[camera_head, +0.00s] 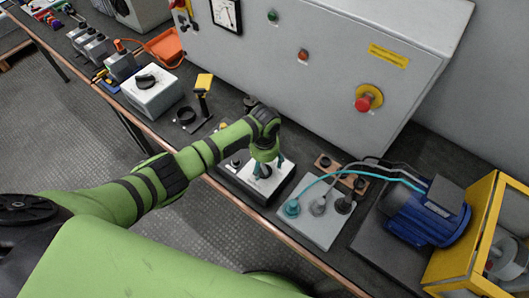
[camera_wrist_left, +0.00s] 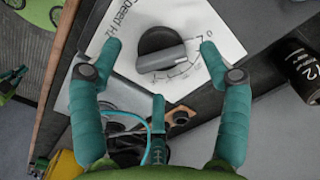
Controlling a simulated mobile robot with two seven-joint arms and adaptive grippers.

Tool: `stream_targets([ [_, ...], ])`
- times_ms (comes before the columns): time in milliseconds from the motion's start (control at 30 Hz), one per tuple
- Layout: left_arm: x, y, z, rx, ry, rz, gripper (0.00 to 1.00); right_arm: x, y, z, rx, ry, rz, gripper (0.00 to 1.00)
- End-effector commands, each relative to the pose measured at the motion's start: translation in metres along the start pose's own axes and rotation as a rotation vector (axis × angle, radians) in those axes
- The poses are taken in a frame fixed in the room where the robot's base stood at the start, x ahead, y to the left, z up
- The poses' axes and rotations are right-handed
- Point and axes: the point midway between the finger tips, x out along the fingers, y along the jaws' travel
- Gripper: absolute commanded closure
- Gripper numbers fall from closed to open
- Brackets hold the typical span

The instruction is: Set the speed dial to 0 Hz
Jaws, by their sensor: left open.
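The speed dial (camera_wrist_left: 160,45) is a black round knob with a grey bar across it, on a white panel (camera_wrist_left: 205,18) with printed lettering. A scale runs along its lower right, with a 0 near the right fingertip. The bar lies nearly level, its right end slightly higher; I cannot tell the exact reading. My left gripper (camera_wrist_left: 160,48) is open, its teal fingertips on either side of the knob with gaps to it. In the head view my left gripper (camera_head: 268,166) is over the white-topped dial box (camera_head: 242,178) and partly hides the knob. A green and teal part at the wrist view's left edge may be my right gripper.
A plate with cable plugs (camera_head: 318,212) and a blue motor (camera_head: 425,215) stand to the right. A grey cabinet with a red emergency button (camera_head: 365,103) rises behind. A yellow-topped stand (camera_head: 204,84) and another dial box (camera_head: 152,92) stand left. A black cylinder (camera_wrist_left: 300,68) is right in the wrist view.

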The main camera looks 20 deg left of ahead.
Motion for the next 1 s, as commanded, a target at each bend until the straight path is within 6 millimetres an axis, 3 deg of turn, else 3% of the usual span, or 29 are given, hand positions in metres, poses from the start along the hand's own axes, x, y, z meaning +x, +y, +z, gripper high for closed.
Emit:
stream_targets([
  [200, -0.049, 0.000, -0.001, 0.001, 0.003, -0.002, 0.23, 0.000, -0.001, 0.000, 0.001, 0.000, -0.001, 1.00],
  [433, -0.085, 0.001, 0.000, 0.000, 0.000, 0.000, 0.23, 0.000, -0.002, 0.000, 0.001, 0.001, -0.002, 1.00],
  [600, -0.095, 0.001, 0.001, -0.001, -0.003, 0.001, 0.23, 0.000, -0.002, 0.000, 0.001, 0.000, -0.002, 1.00],
  [1000, -0.096, 0.001, 0.001, -0.001, -0.003, 0.002, 0.23, 0.000, -0.002, -0.001, 0.001, 0.001, -0.002, 1.00],
])
